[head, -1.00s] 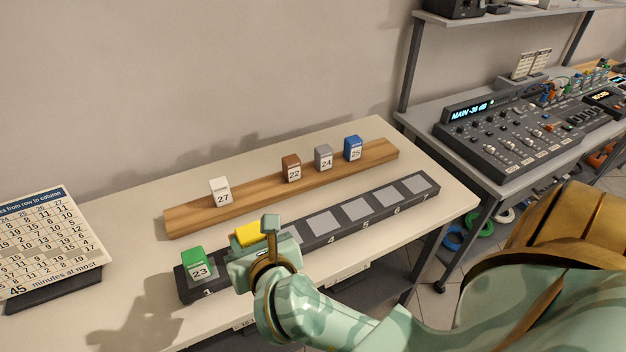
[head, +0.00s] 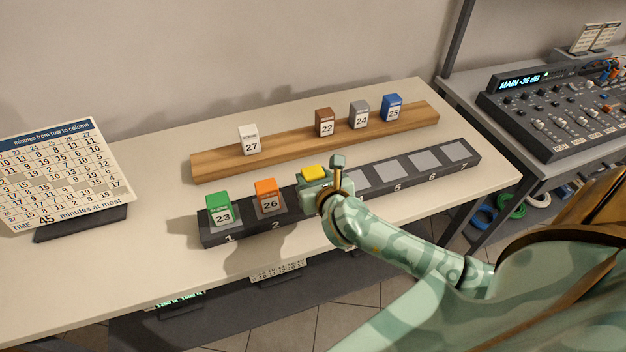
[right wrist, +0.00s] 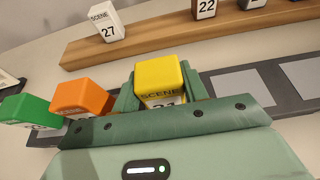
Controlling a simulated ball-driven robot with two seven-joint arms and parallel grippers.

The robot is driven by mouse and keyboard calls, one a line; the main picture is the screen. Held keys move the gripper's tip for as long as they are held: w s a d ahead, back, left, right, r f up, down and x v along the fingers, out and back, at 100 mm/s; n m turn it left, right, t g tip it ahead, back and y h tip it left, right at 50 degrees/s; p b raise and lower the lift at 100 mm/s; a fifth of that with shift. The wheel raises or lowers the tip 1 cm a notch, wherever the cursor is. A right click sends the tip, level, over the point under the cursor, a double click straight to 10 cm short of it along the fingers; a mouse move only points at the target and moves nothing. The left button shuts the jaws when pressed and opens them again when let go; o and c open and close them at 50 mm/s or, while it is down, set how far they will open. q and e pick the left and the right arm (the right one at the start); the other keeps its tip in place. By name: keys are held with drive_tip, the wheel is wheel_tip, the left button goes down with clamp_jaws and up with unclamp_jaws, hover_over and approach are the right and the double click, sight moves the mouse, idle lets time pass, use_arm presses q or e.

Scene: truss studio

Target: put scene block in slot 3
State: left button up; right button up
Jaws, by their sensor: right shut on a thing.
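A yellow scene block (head: 313,173) is held in my right gripper (head: 322,185) over the third place of the dark slot rail (head: 290,217). In the right wrist view the yellow block (right wrist: 160,80) stands between the two green fingers, its label partly hidden. I cannot tell whether it rests on the rail. The green block 23 (head: 219,208) stands in slot 1 and the orange block 26 (head: 267,195) in slot 2. The slots to the right of the gripper show bare grey pads (head: 424,160). My left gripper is out of view.
A wooden rail (head: 285,143) behind holds white block 27 (head: 249,140), brown 22 (head: 325,122), grey 24 (head: 359,114) and blue 25 (head: 392,107). A minutes chart (head: 62,172) stands at left. A mixing console (head: 545,115) is on the right-hand bench.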

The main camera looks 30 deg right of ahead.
drive_tip(key=shift+f, duration=0.15)
drive_tip(key=o, duration=1)
drive_tip(key=shift+s+a+r, duration=0.1)
drive_tip(key=shift+s+r, duration=0.1)
drive_tip(key=p+v, duration=0.2)
drive_tip(key=v, duration=0.9)
drive_tip(key=shift+s+a, duration=0.1)
drive_tip(key=shift+s, duration=0.2)
